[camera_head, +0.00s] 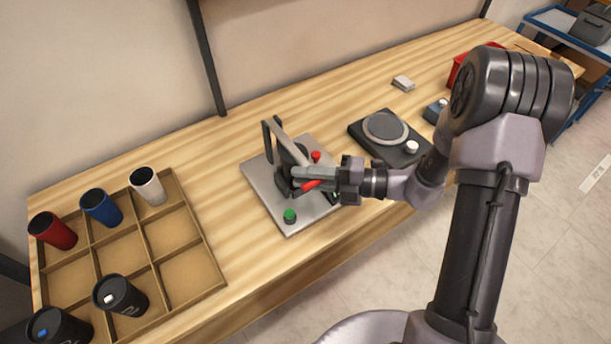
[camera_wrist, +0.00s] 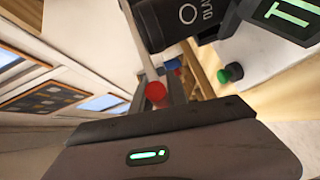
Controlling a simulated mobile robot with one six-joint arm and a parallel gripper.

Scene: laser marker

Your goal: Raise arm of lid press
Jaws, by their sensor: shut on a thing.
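The lid press (camera_head: 262,187) stands on the table in the middle of the head view, with a light grey baseplate, an upright frame and a green button (camera_head: 289,215). My gripper (camera_head: 306,180) reaches in from the right, low over the plate. It is shut on the red-ended arm of the lid press (camera_head: 312,185); the exact contact is partly hidden by the jaws. A red knob (camera_head: 316,155) shows just behind. In the wrist view a red round end (camera_wrist: 156,94) lies ahead of my gripper, and the green button (camera_wrist: 230,73) is to the right.
A divided tray (camera_head: 216,262) with several cups stands at the left. A dark device with a round plate (camera_head: 385,127) stands to the right of the press. A dark cylinder with white lettering (camera_wrist: 166,22) is close in the wrist view. Bare table lies between tray and press.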

